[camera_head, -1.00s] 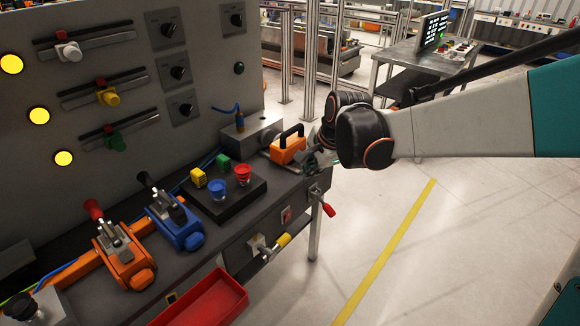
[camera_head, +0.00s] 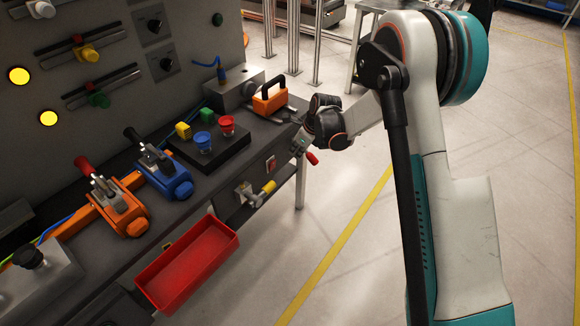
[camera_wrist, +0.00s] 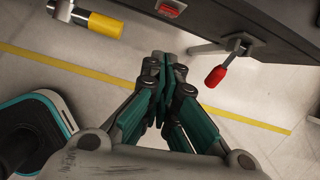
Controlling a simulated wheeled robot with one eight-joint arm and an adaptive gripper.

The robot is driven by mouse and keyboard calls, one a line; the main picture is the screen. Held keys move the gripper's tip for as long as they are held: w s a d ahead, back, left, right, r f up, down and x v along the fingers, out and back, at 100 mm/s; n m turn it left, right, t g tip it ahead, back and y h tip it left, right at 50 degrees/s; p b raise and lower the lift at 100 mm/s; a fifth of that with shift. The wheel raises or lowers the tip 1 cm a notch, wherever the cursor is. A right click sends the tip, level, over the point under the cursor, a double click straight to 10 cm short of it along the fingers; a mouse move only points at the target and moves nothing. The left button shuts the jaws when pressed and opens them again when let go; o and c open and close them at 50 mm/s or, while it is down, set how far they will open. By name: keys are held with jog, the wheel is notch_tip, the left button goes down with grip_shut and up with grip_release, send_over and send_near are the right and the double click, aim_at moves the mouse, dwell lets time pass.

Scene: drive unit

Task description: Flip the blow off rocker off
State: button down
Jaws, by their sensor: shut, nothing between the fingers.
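The rocker also shows at the top of the wrist view (camera_wrist: 171,9), seen at a steep angle. Its label and which way it is tipped are too small to tell. My gripper (camera_head: 300,146) is in front of the bench's right end, to the right of the rocker and apart from it. In the wrist view my gripper (camera_wrist: 165,62) has its fingers together and empty, over open floor, with the rocker beyond the fingertips.
A yellow-handled valve (camera_head: 262,190) juts out left of the rocker. A red-handled lever (camera_wrist: 217,75) sticks out on its other side, close to my fingers. A red bin (camera_head: 190,262) hangs at the bench front. The floor before the bench is clear.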

aim_at(273, 166)
jog(key=shift+d+f+m, duration=0.15)
jog(key=shift+f+m, duration=0.25)
jog(key=shift+f, duration=0.5)
jog(key=shift+d+f+m, duration=0.1)
jog(key=shift+f+m, duration=0.3)
jog(key=shift+f, duration=0.45)
jog(key=w+a+f+b, duration=0.4)
jog(key=w+a+f, duration=0.1)
jog(key=f, duration=0.3)
jog(key=shift+a+f+b, duration=0.25)
jog(key=shift+a+b, duration=0.05)
jog(key=shift+a, duration=0.25)
